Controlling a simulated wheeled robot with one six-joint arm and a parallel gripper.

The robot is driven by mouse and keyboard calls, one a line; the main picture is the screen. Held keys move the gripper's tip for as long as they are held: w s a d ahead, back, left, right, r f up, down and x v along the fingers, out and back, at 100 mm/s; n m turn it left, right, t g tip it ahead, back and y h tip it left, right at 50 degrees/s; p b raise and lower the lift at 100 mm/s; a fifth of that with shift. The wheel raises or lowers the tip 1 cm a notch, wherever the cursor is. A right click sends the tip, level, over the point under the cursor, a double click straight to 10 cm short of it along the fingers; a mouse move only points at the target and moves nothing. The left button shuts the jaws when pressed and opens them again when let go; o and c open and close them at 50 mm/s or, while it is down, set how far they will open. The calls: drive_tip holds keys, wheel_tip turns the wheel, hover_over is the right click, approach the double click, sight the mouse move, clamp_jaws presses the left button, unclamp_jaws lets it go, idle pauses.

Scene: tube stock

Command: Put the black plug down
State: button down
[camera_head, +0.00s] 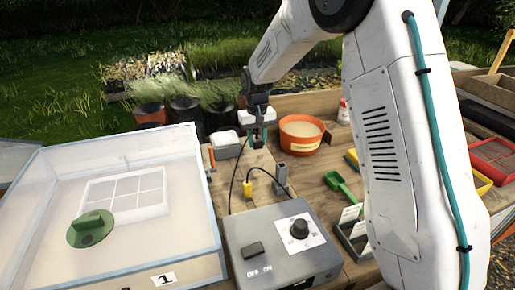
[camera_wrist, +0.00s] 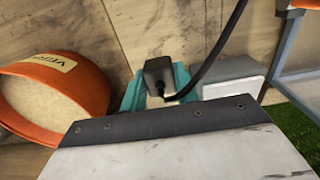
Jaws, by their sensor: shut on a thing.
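The black plug (camera_wrist: 158,75) sits between the teal fingers of my gripper (camera_wrist: 157,88) in the wrist view, and the fingers are shut on it. Its black cable (camera_wrist: 217,52) bends away to the upper right. In the head view my gripper (camera_head: 258,132) holds the plug above the wooden bench, beyond the grey control box (camera_head: 262,237). The plug is small and dark there. A thin cable runs from near it down to the box. I cannot tell the plug's exact height over the wood.
An orange tub (camera_head: 301,143) stands right of my gripper. A yellow connector (camera_head: 247,189) and an upright grey bracket (camera_head: 281,175) stand behind the box. A clear-walled propagator (camera_head: 120,200) fills the left. A green scoop (camera_head: 341,186) lies right. Bare wood shows between them.

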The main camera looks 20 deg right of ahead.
sight(257, 148)
drive_tip(key=shift+f, duration=1.8)
drive_tip(key=shift+f, duration=0.55)
drive_tip(key=c, duration=1.1)
unclamp_jaws()
drive_tip(key=shift+o, duration=0.2)
wheel_tip(257, 148, up, 13)
drive_tip(key=shift+s+r, duration=0.1)
drive_tip(key=shift+r, duration=0.1)
